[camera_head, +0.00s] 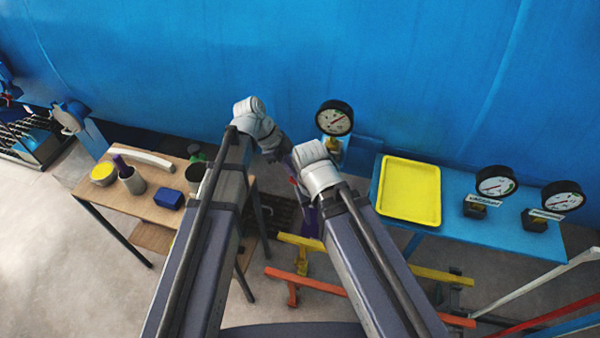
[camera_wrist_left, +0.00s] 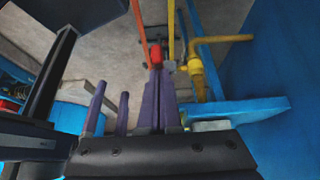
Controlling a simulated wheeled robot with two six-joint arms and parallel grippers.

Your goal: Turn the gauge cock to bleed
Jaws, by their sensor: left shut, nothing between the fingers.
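The gauge cock shows in the left wrist view as a yellow brass body (camera_wrist_left: 196,72), with a red piece (camera_wrist_left: 156,54) beside it at my left fingertips. In the head view, brass shows under the round gauge (camera_head: 334,118) on the blue wall. My left gripper (camera_wrist_left: 158,78) has its purple fingers shut together and empty, close to the red piece; contact cannot be told. In the head view my left gripper (camera_head: 291,166) is partly hidden by my arms. My right gripper (camera_head: 309,218) hangs below it; two purple fingers (camera_wrist_left: 110,108) stand apart in the wrist view.
A blue bench (camera_head: 465,222) at right holds a yellow tray (camera_head: 410,190) and two gauges (camera_head: 495,183) (camera_head: 562,198). Yellow and orange bars (camera_head: 440,275) stand low behind my right arm.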

